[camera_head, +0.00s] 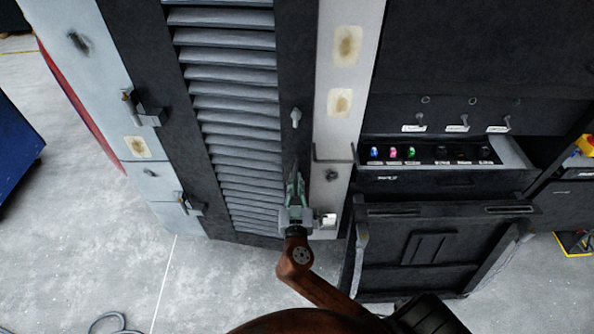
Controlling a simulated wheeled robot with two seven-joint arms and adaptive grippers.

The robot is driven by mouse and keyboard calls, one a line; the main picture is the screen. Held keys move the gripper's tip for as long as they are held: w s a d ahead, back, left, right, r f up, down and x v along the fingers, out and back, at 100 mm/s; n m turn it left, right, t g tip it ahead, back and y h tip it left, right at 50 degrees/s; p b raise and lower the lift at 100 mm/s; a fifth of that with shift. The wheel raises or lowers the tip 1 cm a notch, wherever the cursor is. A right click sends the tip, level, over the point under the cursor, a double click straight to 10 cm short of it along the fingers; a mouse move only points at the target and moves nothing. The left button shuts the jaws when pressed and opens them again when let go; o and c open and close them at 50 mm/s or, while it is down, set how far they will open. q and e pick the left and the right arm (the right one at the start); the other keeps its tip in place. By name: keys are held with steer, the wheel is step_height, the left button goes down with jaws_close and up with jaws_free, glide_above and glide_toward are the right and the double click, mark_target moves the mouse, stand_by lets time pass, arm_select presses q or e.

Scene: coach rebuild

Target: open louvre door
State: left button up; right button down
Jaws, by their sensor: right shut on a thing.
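The louvre door (235,90) stands upright at left of centre, with grey slats in a dark frame. It looks shut or nearly so; I cannot tell if there is a small gap. A small pale latch (296,117) sits on its right stile, above my gripper. My right gripper (295,183) is at the lower part of that stile, shut on what appears to be the door's handle, which its fingers mostly hide. Two hinges, an upper one (146,111) and a lower one (189,205), are on the left side. My left gripper is out of view.
A pale post (342,75) with rusty patches borders the door on the right. Beyond it is a dark cabinet (440,195) with a row of coloured buttons and switches. A blue box (15,145) is at far left. Grey floor (90,240) is clear before the door; a cable lies bottom left.

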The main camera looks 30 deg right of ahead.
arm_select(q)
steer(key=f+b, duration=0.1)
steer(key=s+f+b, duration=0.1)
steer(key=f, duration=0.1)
arm_select(e)
steer(key=s+a+h, duration=0.1)
steer(key=s+a, duration=0.5)
steer(key=a, duration=0.1)
steer(key=shift+s+a+m+g, duration=0.25)
steer(key=shift+a+m+g, duration=0.05)
steer(key=shift+m, duration=0.1)
steer(key=c, duration=2.1)
jaws_free()
steer(key=shift+o, duration=0.3)
steer(key=shift+d, duration=0.1)
steer(key=v, duration=0.7)
steer(key=shift+s+a, duration=0.2)
